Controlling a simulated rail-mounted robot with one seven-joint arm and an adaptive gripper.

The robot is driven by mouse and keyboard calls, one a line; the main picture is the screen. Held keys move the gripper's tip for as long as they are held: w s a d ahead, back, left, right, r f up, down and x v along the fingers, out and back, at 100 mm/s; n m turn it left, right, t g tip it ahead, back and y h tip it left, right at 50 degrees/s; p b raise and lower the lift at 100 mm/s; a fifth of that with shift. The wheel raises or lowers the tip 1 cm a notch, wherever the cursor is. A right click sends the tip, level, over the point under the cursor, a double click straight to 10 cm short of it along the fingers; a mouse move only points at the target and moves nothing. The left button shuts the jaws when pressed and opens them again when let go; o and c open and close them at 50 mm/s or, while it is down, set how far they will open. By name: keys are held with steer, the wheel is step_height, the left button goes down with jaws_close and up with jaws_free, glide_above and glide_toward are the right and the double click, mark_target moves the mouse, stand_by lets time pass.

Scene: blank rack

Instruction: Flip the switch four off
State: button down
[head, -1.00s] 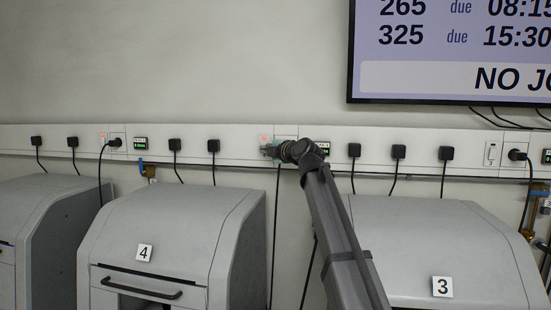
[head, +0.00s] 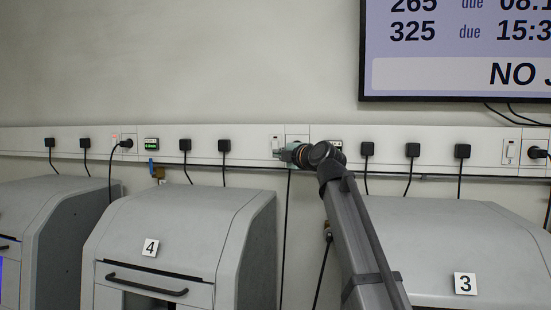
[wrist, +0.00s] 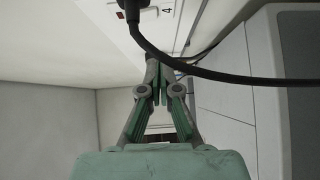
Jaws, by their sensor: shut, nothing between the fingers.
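The switch beside my gripper (head: 283,152) is a small rocker (head: 276,143) on a pale wall panel, above machine 4's right side. It shows no red light in the head view. In the wrist view, a label "4" (wrist: 167,10) sits on the panel near a small dark red piece (wrist: 121,15), which may be part of the switch. My gripper also shows in the wrist view (wrist: 157,62), with its fingers shut together and empty. The fingertips are close to the panel; I cannot tell whether they touch it.
A black plug and cable (wrist: 195,74) cross in front of my fingertips. Machine 4 (head: 185,230) and machine 3 (head: 440,240) stand below the panel (head: 60,138). Several other plugs and switches line it. A screen (head: 455,50) hangs at the upper right.

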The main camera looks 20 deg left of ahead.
steer(key=b+v, duration=0.1)
steer(key=v, duration=0.5)
steer(key=shift+s+d+f+b, duration=0.25)
steer(key=shift+d+f+b, duration=0.1)
steer(key=shift+f, duration=0.1)
